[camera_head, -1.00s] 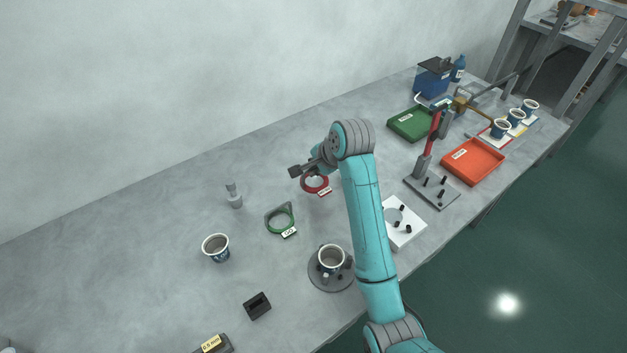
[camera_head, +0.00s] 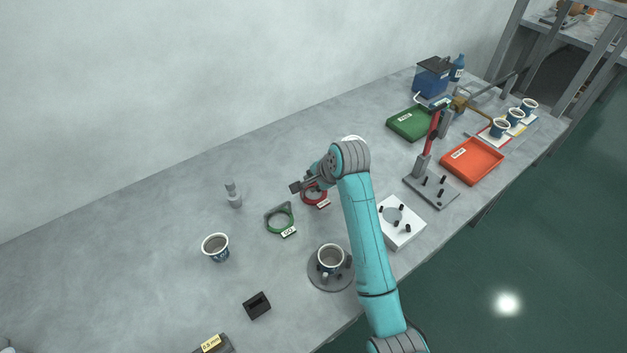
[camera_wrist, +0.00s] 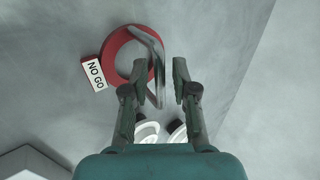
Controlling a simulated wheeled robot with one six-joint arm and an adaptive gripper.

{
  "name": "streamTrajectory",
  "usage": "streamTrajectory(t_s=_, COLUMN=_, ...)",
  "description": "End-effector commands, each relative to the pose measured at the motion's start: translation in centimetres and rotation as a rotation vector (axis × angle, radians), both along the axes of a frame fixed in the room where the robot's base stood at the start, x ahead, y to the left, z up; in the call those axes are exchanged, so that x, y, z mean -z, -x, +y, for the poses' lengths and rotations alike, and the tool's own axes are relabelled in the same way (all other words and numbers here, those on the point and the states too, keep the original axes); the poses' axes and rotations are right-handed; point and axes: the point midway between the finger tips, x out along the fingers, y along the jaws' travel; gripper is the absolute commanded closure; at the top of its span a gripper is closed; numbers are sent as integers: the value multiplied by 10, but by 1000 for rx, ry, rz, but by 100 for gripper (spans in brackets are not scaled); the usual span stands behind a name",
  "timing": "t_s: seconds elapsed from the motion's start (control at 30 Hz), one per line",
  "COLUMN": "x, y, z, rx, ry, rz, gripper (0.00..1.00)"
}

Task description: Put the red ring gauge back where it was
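The red ring gauge (camera_wrist: 125,55) shows in the wrist view with its "NO GO" label and a grey bent handle. In the head view the red ring gauge (camera_head: 314,197) appears at the table surface behind the green ring, partly hidden by my arm. My gripper (camera_wrist: 166,80) is open, with the grey handle between its fingers, closer to the left one. A gap shows between the handle and the right finger. In the head view my gripper (camera_head: 298,186) is just left of the red ring.
A green ring gauge (camera_head: 280,220) labelled "GO" lies to the front left. A white fixture (camera_head: 402,224) is to the right. The table's back left is clear.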

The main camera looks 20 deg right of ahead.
Motion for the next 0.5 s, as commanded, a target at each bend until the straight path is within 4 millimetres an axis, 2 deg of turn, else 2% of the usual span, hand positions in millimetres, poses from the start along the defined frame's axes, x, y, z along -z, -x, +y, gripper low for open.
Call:
streamTrajectory(t_s=0.3, x=-2, y=0, z=0, rx=0, ry=0, rz=-1, gripper=65)
streamTrajectory(t_s=0.5, x=-19, y=9, z=-3, rx=1, ry=0, rz=-4, gripper=65)
